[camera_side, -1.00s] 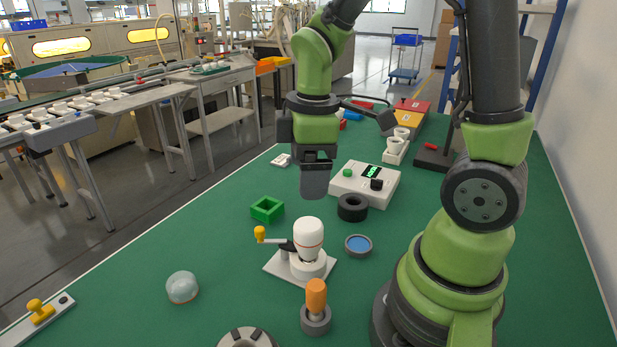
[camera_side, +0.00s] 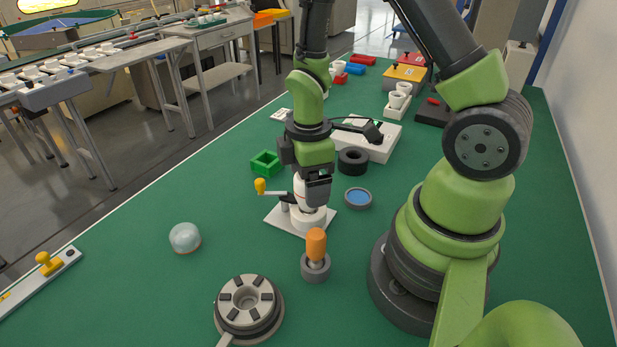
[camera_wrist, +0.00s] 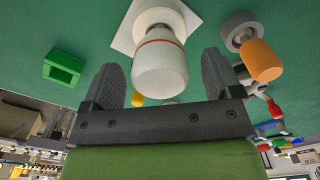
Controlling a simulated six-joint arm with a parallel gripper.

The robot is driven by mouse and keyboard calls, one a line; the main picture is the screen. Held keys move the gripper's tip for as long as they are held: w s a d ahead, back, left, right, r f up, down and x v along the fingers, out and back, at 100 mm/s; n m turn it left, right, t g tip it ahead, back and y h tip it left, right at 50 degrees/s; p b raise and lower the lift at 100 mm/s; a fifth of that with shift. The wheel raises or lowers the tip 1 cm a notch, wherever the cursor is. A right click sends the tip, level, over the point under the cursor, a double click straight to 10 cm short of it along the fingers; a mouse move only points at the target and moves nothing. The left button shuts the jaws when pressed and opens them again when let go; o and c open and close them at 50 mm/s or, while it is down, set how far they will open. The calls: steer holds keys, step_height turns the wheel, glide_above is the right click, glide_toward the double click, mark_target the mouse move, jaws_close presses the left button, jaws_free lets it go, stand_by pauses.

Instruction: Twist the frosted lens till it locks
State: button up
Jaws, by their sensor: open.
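The white frosted lens (camera_side: 299,190) with a thin orange-red ring stands upright on a round white base on a pale square plate (camera_side: 329,223). In the side view my gripper (camera_side: 318,192) is lowered at it and partly hides it. In the wrist view the lens (camera_wrist: 160,70) shows between the two dark fingers of my gripper (camera_wrist: 163,60). The fingers are spread, with a visible gap on both sides of the lens. The joint between lens and base is mostly hidden in the side view.
An orange-handled tool (camera_side: 316,245) stands close in front. A blue-topped disc (camera_side: 357,198), a black ring (camera_side: 353,161) and a green square frame (camera_side: 266,163) are nearby. A clear dome (camera_side: 185,237) lies left on open table.

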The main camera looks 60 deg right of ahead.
steer(key=shift+f, duration=0.15)
steer(key=shift+c, duration=0.4)
steer(key=c, duration=0.9)
steer(key=m, duration=0.3)
steer(key=m, duration=0.3)
